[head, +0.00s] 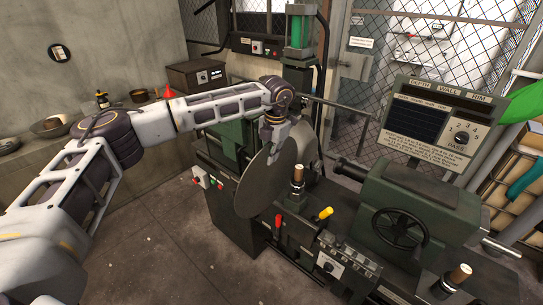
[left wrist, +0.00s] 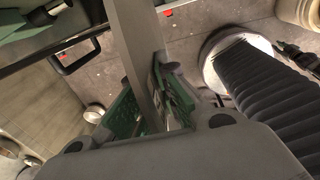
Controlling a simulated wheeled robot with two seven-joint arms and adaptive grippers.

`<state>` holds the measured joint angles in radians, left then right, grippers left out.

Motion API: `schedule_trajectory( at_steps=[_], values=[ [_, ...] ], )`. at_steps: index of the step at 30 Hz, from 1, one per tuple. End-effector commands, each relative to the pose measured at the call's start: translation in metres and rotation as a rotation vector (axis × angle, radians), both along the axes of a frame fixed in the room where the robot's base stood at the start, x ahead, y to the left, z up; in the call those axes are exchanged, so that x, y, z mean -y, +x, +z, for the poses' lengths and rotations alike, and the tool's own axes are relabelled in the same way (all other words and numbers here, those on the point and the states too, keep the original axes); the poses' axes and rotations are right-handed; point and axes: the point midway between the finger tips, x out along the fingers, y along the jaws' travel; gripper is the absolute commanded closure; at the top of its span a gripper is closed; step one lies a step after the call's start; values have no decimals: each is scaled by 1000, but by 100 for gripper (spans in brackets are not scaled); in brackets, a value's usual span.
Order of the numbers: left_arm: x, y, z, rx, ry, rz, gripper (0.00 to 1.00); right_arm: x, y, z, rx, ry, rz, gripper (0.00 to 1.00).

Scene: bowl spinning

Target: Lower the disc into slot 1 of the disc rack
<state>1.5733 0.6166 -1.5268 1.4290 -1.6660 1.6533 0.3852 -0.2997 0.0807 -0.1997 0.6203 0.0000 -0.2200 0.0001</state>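The disc (head: 256,190) is a large thin grey metal plate. It stands upright in the head view, in front of the green spinning machine. My left gripper (head: 277,148) is at its upper edge and is shut on it. In the left wrist view the disc (left wrist: 138,55) shows edge-on as a grey strip running down between the fingers of my left gripper (left wrist: 152,105). I cannot make out the disc rack or slot 1 with certainty, nor whether the disc's lower edge touches anything. My right gripper is not in view.
The green machine (head: 405,205) with a handwheel (head: 400,229) and levers fills the middle and right. A control panel (head: 435,122) stands above it. A bench (head: 30,165) with bowls is at the left wall. The floor (head: 150,255) at the lower left is clear.

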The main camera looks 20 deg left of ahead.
Motion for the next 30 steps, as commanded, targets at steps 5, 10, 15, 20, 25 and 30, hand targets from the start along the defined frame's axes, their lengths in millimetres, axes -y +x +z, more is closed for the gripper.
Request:
schedule_trajectory(
  at_steps=[5,10,15,20,25,30],
  values=[
    [0,1,5,3,-1,0,100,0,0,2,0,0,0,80],
    [0,1,8,3,-1,0,100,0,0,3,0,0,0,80],
    [0,1,11,3,-1,0,100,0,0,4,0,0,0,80],
    [0,1,14,3,-1,0,100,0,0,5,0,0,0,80],
    [0,0,17,2,-1,0,100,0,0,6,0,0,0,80],
    [0,0,20,2,-1,0,100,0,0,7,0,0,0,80]
  ],
)
